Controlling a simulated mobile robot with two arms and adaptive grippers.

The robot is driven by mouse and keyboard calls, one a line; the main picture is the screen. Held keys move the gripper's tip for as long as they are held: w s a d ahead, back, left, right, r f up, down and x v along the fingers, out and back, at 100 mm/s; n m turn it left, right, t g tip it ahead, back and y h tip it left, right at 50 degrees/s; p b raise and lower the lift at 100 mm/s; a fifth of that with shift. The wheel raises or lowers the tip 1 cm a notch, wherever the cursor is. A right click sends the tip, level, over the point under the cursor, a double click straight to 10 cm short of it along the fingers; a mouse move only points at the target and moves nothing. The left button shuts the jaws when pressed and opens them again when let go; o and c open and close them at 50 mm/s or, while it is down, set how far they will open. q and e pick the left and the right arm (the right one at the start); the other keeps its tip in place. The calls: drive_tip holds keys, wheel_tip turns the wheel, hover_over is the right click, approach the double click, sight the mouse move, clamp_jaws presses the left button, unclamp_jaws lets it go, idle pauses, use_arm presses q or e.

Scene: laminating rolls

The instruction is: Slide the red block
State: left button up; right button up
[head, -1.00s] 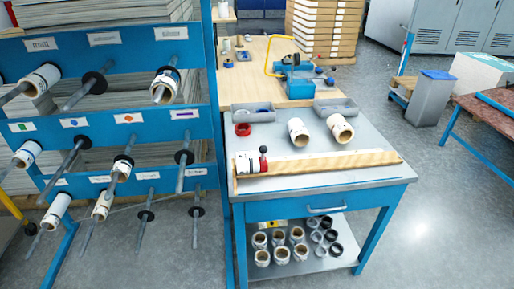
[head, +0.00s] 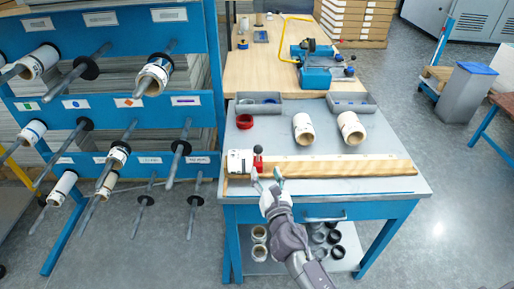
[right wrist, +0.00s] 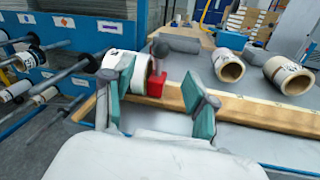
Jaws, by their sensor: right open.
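The red block (head: 258,164) with a dark ball knob on top sits on the wooden rail (head: 340,168) near its left end, beside a white roll (head: 240,162). In the right wrist view the red block (right wrist: 157,84) shows between my fingers, a little beyond them. My left gripper is not in view.
A blue rack (head: 190,135) with protruding rods and rolls stands at the left.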

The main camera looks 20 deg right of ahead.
sight(259, 153)
drive_tip(key=w, duration=0.7)
drive_tip(key=w+d, duration=0.1)
drive_tip(key=w, duration=0.3)
drive_tip(key=shift+w+d+f+b, duration=0.1)
drive_tip(key=shift+b, duration=0.3)
clamp_jaws()
